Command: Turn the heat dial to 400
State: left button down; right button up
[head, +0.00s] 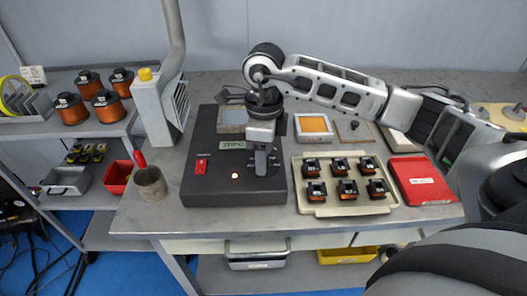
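A dark control box (232,214) stands on the bench and carries a small green display (232,145). The display seems to read about 370°C, though the digits are small. My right gripper (262,170) points down over the box's right part, where dial markings show. The gripper covers the heat dial, so its pointer is hidden. I cannot tell whether the fingers touch or grip the dial. My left gripper is not in view.
A cream tray (346,208) with several small coils stands right of the box, then a red tray (424,182). A grey cup (150,184) with a red-handled tool and a fume extractor (158,105) stand left. An orange-topped square (314,125) lies behind.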

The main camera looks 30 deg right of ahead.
pick_arm(q)
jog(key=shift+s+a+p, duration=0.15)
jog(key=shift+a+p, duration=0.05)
jog(key=shift+p, duration=0.25)
pick_arm(e)
notch_tip(320, 180, up, 16)
jog(key=shift+w+d, duration=0.25)
jog(key=shift+f, duration=0.1)
